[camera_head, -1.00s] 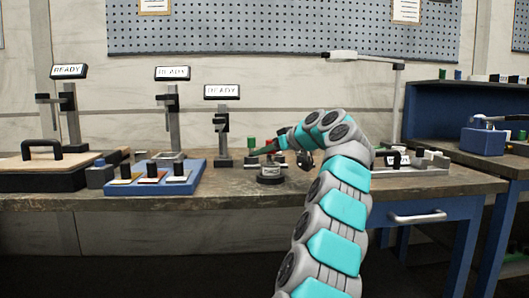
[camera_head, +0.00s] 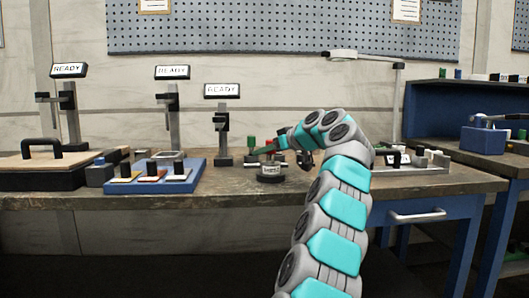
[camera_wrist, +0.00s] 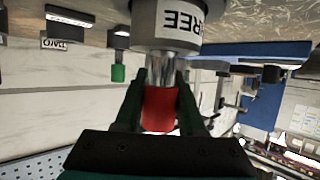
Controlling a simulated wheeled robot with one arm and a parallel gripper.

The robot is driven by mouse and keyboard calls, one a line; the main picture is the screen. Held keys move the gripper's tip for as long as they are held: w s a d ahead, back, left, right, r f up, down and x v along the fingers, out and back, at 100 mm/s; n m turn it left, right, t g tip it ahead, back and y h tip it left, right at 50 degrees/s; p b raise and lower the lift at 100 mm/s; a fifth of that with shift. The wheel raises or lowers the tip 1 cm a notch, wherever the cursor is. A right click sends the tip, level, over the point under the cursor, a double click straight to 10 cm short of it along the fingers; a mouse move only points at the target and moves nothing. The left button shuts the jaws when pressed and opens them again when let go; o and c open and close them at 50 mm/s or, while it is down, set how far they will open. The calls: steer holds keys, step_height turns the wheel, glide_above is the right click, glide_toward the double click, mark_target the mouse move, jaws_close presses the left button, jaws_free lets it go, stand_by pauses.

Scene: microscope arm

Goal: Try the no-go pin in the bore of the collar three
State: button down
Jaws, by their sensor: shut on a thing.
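My gripper (camera_wrist: 160,102) is shut on the red handle (camera_wrist: 158,110) of the no-go pin, one dark green finger on each side. The pin's bright steel shank (camera_wrist: 168,68) runs from the handle to the face of the grey collar (camera_wrist: 172,40), whose label is partly cut off and shows "REE". The wrist view is upside down, so the pin stands above the collar. How deep the tip sits in the bore is hidden. In the head view, the collar (camera_head: 270,170) stands on the bench, with my gripper (camera_head: 270,150) just above it.
A green-handled pin (camera_head: 252,142) stands just behind, left of the collar. Three gauge stands with "READY" displays (camera_head: 222,91) line the bench's back. A blue tray (camera_head: 165,187) lies left and a grey rack (camera_head: 425,169) right. The front bench edge (camera_head: 230,201) is clear.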

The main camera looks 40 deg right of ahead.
steer(key=shift+r, duration=0.15)
steer(key=shift+r+p, duration=1.9)
steer(key=shift+p, duration=0.05)
step_height(320, 180, up, 5)
steer(key=p, duration=0.4)
steer(key=shift+p, duration=0.4)
